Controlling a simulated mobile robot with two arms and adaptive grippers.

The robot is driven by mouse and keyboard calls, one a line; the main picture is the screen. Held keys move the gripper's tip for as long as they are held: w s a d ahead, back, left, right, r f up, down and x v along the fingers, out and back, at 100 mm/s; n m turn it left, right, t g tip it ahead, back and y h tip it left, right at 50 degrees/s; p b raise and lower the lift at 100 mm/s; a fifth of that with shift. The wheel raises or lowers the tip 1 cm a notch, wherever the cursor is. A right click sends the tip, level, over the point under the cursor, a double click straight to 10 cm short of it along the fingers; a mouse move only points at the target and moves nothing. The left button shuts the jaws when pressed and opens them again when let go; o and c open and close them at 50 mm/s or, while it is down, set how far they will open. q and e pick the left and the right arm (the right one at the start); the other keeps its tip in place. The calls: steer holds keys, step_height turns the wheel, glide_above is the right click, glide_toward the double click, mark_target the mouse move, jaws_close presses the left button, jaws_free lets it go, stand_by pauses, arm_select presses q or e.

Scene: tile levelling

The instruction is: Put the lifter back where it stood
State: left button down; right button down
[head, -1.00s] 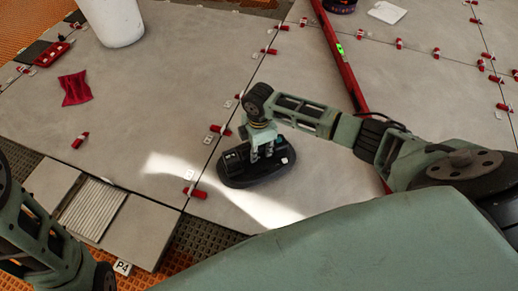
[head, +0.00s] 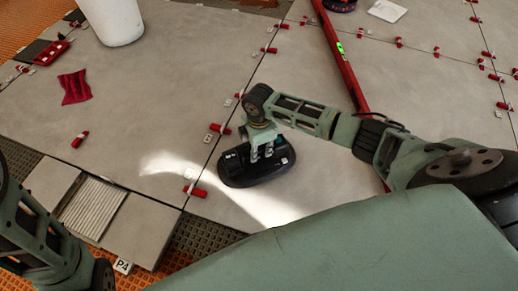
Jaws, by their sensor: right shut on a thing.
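The lifter (head: 238,174) is a black oval device with a dark handle, low over or on the large grey tiles near the middle of the head view. I cannot tell whether its underside touches the tile. My right gripper (head: 262,155) comes down from above and is shut on the lifter, hiding part of its handle. My left arm shows at the lower left edge, but its gripper fingers are out of view.
Red wedges and clips (head: 196,191) line the tile joints. A long red level (head: 341,52) lies to the right. A white bucket (head: 118,22), a red cloth (head: 74,87) and a red tray (head: 51,53) are at the upper left. Loose tiles (head: 140,231) lie at the lower left.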

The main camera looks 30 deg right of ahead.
steer(key=c, duration=1.7)
jaws_free()
steer(key=shift+r, duration=0.1)
steer(key=shift+o, duration=0.8)
step_height(320, 180, up, 12)
